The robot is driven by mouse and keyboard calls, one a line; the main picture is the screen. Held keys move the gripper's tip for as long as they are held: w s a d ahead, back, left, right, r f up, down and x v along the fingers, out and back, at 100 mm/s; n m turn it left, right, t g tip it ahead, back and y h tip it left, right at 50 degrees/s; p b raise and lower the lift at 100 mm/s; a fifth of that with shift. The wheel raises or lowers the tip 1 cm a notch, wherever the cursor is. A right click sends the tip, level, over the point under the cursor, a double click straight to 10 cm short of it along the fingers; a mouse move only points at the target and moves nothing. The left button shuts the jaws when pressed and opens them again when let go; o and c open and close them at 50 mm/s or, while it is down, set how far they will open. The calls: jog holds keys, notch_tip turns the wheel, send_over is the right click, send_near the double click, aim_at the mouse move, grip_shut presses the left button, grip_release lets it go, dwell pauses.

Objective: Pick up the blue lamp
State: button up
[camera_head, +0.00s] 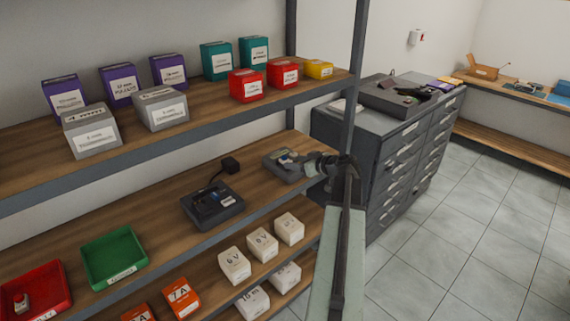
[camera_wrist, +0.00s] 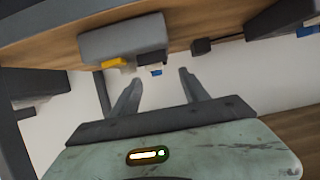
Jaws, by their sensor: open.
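A grey holder (camera_head: 279,172) sits on the middle shelf in the head view, with small items in it. In the wrist view, the holder (camera_wrist: 122,38) appears upside down, with a small blue item (camera_wrist: 156,72) that may be the blue lamp, beside a dark-and-white item and a yellow one (camera_wrist: 114,63). My gripper (camera_wrist: 160,77) is open and empty. Its two fingers point toward the holder, and the blue item shows between their tips but apart from them. In the head view, my gripper (camera_head: 328,162) is just right of the holder; its fingers are hard to make out.
The shelf post (camera_head: 353,85) stands close to my arm. A black device (camera_head: 213,205) with a plug (camera_head: 230,164) lies left of the holder. The upper shelf carries several boxes; white boxes (camera_head: 262,245) stand below. Grey drawers (camera_head: 400,165) stand behind right. The tiled floor at right is clear.

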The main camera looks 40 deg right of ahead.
aim_at(287, 160)
jog(key=w, duration=0.1)
jog(key=w+f+b, duration=0.1)
jog(key=w+d+f+b, duration=0.1)
jog(key=w, duration=0.1)
jog(key=shift+d+f, duration=0.1)
jog(key=shift+f, duration=0.05)
jog(key=shift+w, duration=0.2)
jog(key=shift+c, duration=0.3)
grip_shut()
jog(key=shift+r, duration=0.2)
jog(key=shift+r+p, duration=0.7)
jog(key=shift+p, duration=0.1)
notch_tip(287, 160, up, 2)
jog(key=shift+r+p, duration=0.15)
jog(key=shift+p, duration=1)
jog(key=s+d+r+p, duration=0.1)
jog(key=s+d, duration=0.3)
jog(key=s, duration=1.1)
jog(key=shift+s, duration=0.3)
